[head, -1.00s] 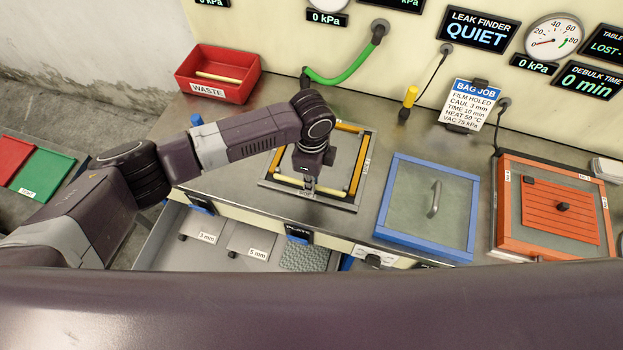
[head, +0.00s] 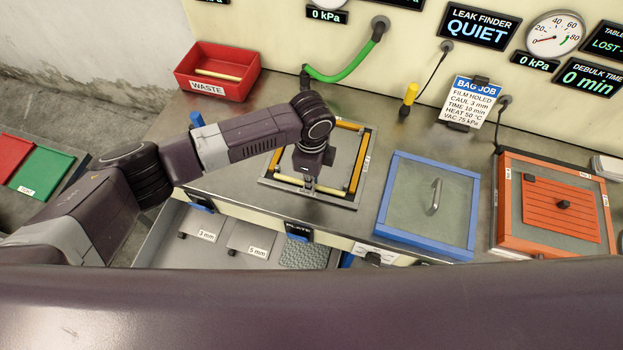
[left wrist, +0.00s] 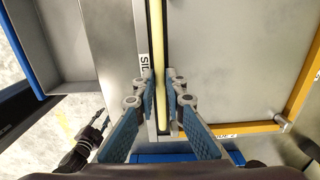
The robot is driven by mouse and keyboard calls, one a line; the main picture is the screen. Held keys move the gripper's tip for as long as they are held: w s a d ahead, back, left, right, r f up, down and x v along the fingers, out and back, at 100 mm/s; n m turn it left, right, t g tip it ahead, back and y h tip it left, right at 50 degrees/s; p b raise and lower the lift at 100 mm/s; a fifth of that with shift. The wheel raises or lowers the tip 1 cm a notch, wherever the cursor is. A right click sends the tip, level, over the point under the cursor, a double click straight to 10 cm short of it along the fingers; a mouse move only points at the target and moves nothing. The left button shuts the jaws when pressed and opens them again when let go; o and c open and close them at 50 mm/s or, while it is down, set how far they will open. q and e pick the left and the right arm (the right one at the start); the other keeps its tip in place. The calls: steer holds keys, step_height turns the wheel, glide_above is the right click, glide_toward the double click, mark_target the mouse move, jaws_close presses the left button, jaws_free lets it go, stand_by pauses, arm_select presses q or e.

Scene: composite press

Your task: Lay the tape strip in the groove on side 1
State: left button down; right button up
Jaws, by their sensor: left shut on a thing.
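The square plate frame (head: 340,204) lies on the metal bench, with orange-yellow strips along its right side (head: 357,166) and other sides. A pale yellow tape strip (head: 328,190) shows at the frame's front side, and it also shows in the left wrist view (left wrist: 158,45), running lengthwise between the fingers. It lies along a dark groove beside a partly hidden SIDE label (left wrist: 144,70). My left gripper (head: 310,183) points down over the front side, shut on the strip; the fingers show in the left wrist view (left wrist: 164,105). Whether the strip is fully seated in the groove is unclear.
A red waste bin (head: 218,97) holding a pale strip stands at the back left. A blue-framed glass lid (head: 385,212) and an orange press unit (head: 507,203) stand to the right. An open drawer (head: 160,245) with plates lies in front, below the bench.

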arm_select(q)
steer(key=shift+f, duration=0.15)
steer(key=c, duration=1.9)
jaws_free()
step_height(320, 180, up, 12)
